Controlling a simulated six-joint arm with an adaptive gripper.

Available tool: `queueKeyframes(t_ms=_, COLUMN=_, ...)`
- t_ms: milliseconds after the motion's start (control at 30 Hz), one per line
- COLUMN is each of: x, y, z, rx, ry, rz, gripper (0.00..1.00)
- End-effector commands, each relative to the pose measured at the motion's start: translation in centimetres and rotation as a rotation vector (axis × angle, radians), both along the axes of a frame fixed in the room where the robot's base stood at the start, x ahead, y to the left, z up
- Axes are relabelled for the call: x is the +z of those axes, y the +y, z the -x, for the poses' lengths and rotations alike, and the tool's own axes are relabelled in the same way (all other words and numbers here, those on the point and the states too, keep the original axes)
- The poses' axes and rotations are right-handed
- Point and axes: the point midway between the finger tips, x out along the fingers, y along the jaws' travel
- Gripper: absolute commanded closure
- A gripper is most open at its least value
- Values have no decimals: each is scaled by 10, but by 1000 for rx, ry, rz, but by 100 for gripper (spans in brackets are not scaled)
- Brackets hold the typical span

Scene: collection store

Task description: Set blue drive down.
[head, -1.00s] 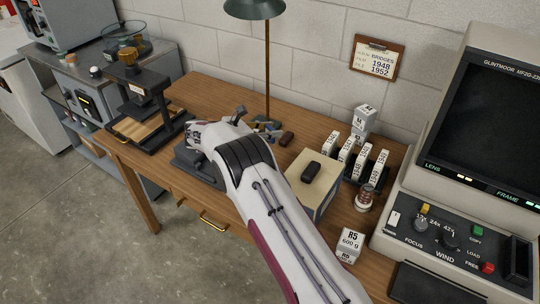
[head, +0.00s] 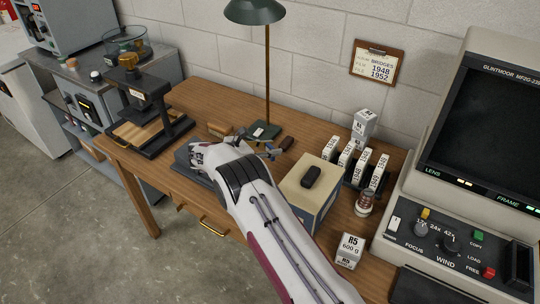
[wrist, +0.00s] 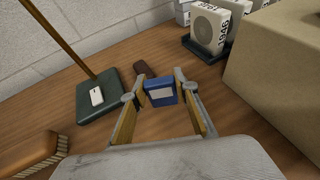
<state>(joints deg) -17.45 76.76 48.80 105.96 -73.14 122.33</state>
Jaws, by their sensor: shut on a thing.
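The blue drive (wrist: 160,95) is a small blue block with a pale label. In the wrist view it sits between the tips of my gripper (wrist: 161,84), which is shut on it. The drive is close over the wooden desk; I cannot tell whether it touches the wood. In the head view my gripper (head: 268,151) is small and partly hidden behind my own arm, near the lamp's foot, and the drive is hard to make out there.
The green lamp base (wrist: 100,97) is left of my gripper, with a brush (wrist: 38,152) nearer. A brown object (head: 286,143) lies just behind the drive. A beige box (head: 301,192) with a black item on top and a rack of film boxes (head: 357,165) stand to the right.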

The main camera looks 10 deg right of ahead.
Motion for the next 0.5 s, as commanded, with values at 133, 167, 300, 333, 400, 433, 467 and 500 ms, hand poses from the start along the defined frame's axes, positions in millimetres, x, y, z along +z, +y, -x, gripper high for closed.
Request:
queueKeyframes(t_ms=133, x=-15, y=0, z=0, rx=0, ry=2, rz=1, gripper=93)
queueKeyframes(t_ms=167, x=-18, y=0, z=0, rx=0, ry=2, rz=1, gripper=93)
queueKeyframes(t_ms=300, x=-29, y=0, z=0, rx=-1, ry=1, rz=0, gripper=93)
queueKeyframes(t_ms=333, x=-30, y=0, z=0, rx=0, ry=1, rz=0, gripper=93)
queueKeyframes(t_ms=400, x=-32, y=0, z=0, rx=0, ry=1, rz=0, gripper=93)
queueKeyframes(t_ms=433, x=-32, y=0, z=0, rx=0, ry=1, rz=0, gripper=93)
queueKeyframes(t_ms=467, x=-32, y=0, z=0, rx=0, ry=1, rz=0, gripper=93)
queueKeyframes(t_ms=500, x=-32, y=0, z=0, rx=0, ry=1, rz=0, gripper=93)
